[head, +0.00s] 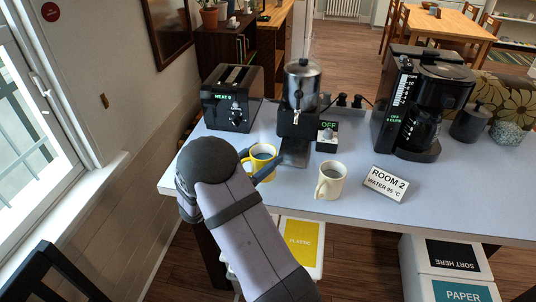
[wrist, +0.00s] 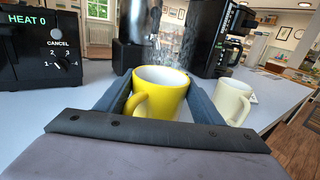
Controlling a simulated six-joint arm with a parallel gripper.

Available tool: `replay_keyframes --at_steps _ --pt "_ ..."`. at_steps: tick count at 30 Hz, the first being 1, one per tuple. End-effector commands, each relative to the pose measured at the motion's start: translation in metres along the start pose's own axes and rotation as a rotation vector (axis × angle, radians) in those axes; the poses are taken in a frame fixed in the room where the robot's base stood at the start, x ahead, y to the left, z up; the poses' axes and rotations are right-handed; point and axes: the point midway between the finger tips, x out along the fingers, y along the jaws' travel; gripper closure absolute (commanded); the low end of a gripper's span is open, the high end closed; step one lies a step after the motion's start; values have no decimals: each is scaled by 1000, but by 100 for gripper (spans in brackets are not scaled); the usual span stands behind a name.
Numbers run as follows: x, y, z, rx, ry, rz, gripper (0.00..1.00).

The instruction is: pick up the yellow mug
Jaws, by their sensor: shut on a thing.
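The yellow mug (wrist: 158,100) is upright between the two fingers of my gripper (wrist: 160,95) in the wrist view, white inside, with its handle turned toward my palm. The fingers are shut on its sides. In the head view the yellow mug (head: 262,154) shows at the left part of the table, partly hidden by my arm. My gripper (head: 262,166) reaches it from the near left side. I cannot tell whether the mug's base touches the table.
A cream mug (head: 330,181) stands close to the right of my gripper. A toaster (head: 231,98), a metal urn (head: 302,85) and a coffee maker (head: 422,105) stand behind on the blue table (head: 440,195).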

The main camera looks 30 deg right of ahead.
Motion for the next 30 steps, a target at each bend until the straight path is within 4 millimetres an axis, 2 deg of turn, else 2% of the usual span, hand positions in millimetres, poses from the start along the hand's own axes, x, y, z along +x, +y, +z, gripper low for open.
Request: replay_keyframes --at_steps 12,30 --pt "-21 1 1 2 -3 0 82" --pt "-27 0 2 2 -3 0 82"
